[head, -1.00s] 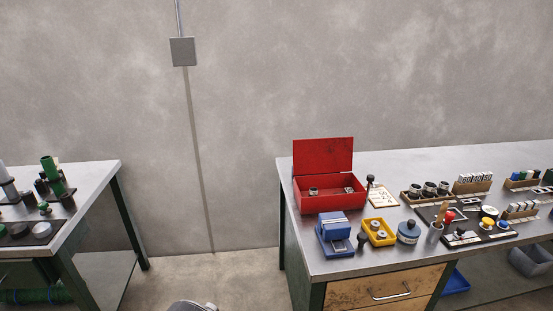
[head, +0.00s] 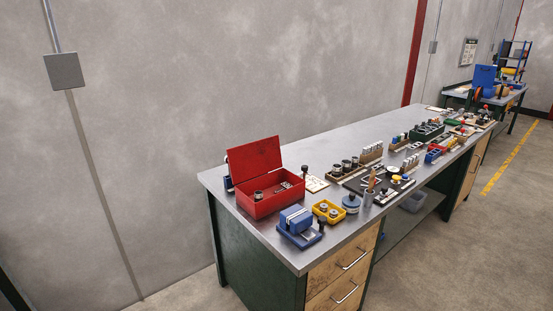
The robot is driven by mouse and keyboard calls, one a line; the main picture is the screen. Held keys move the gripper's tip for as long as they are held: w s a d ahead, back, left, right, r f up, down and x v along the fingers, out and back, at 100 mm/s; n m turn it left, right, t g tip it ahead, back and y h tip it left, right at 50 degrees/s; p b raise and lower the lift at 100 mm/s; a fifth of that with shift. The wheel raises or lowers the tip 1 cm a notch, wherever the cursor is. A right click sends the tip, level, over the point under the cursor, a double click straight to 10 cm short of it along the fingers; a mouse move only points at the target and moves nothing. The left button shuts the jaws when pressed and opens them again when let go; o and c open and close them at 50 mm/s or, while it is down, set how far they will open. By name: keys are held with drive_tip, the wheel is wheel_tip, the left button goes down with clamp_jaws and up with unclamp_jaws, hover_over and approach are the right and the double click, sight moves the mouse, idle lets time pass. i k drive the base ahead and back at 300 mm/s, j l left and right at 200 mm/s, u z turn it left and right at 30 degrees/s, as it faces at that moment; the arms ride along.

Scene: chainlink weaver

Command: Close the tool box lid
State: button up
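The red tool box (head: 264,207) stands near the left end of the metal workbench. Its lid (head: 254,157) is open and stands up at the back of the box. A few small metal parts lie inside the box. My gripper is not in the head view.
A blue device (head: 297,225), a yellow tray (head: 326,212) and a blue round container (head: 351,203) stand in front of and beside the box on the workbench (head: 335,144). Several tools and holders line the bench to the right. Wooden drawers (head: 343,276) with handles are below. The floor at right is clear.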

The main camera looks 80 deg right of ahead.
sight(251, 160)
drive_tip(key=i+l+z, duration=0.25)
drive_tip(key=z, duration=0.2)
drive_tip(key=i+l+z, duration=0.1)
drive_tip(key=i+z, duration=0.8)
drive_tip(key=i+j+z, duration=0.15)
drive_tip(key=i+z, duration=0.55)
drive_tip(key=z, duration=0.2)
drive_tip(key=i+z, duration=0.2)
drive_tip(key=z, duration=0.25)
drive_tip(key=i+j+z, duration=0.15)
drive_tip(key=z, duration=0.3)
drive_tip(key=i+j+z, duration=0.25)
drive_tip(key=z, duration=0.15)
drive_tip(key=i+j+z, duration=0.15)
drive_tip(key=z, duration=0.3)
drive_tip(key=j+z, duration=0.45)
drive_tip(key=i+j+z, duration=0.1)
drive_tip(key=j+z, duration=0.2)
drive_tip(key=z, duration=0.15)
